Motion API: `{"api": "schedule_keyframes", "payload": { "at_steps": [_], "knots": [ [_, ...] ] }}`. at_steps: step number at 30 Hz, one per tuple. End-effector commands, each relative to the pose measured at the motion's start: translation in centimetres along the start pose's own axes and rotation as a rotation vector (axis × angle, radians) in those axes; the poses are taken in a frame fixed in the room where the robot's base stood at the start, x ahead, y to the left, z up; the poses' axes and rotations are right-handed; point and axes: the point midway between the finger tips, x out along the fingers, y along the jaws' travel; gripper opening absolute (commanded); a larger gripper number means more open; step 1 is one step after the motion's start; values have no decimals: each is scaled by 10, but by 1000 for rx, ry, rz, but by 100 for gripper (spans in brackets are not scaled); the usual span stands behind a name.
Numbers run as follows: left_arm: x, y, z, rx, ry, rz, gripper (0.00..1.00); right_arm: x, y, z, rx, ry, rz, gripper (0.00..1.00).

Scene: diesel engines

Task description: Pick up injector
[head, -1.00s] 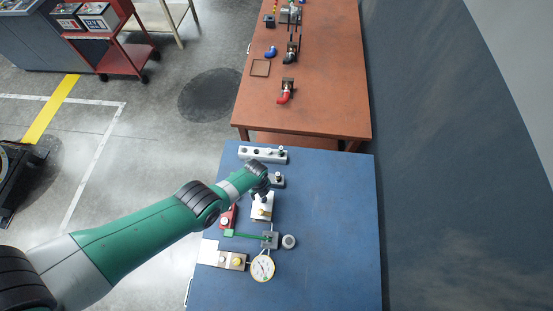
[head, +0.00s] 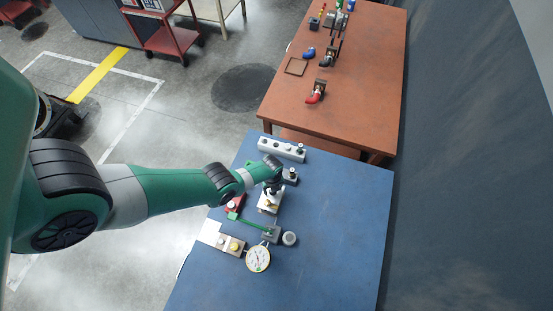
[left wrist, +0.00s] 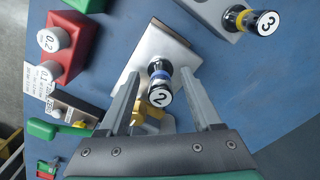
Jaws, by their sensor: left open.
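An injector labelled 2 (left wrist: 160,84), dark with a blue band, stands on a silver block (left wrist: 178,48) in the left wrist view. My left gripper (left wrist: 160,82) is open, with one finger on each side of this injector. I cannot tell whether either finger touches it. In the head view my left gripper (head: 272,189) is over the silver block (head: 267,204) on the blue table and largely hides the injector. A second injector labelled 3 (left wrist: 259,22) stands in a grey holder at the top right of the wrist view. My right gripper is not in view.
A dial gauge (head: 258,258), a green-handled tool (head: 250,225) and a rail with holes (head: 282,149) are nearby. The blue table's right side (head: 340,235) is clear.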

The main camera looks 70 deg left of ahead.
Motion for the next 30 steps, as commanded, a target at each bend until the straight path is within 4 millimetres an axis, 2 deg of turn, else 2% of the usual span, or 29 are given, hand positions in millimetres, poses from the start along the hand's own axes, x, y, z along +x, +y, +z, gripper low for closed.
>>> {"api": "schedule_keyframes", "payload": {
  "at_steps": [4, 15, 30],
  "knots": [
    [-2, 0, 0, 1, 0, -1, 66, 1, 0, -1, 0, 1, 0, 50],
    [-2, -1, 0, 1, 0, 0, 0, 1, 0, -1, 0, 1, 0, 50],
    [-3, -1, 0, 2, 0, -1, 0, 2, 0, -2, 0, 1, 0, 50]
  ]
}}
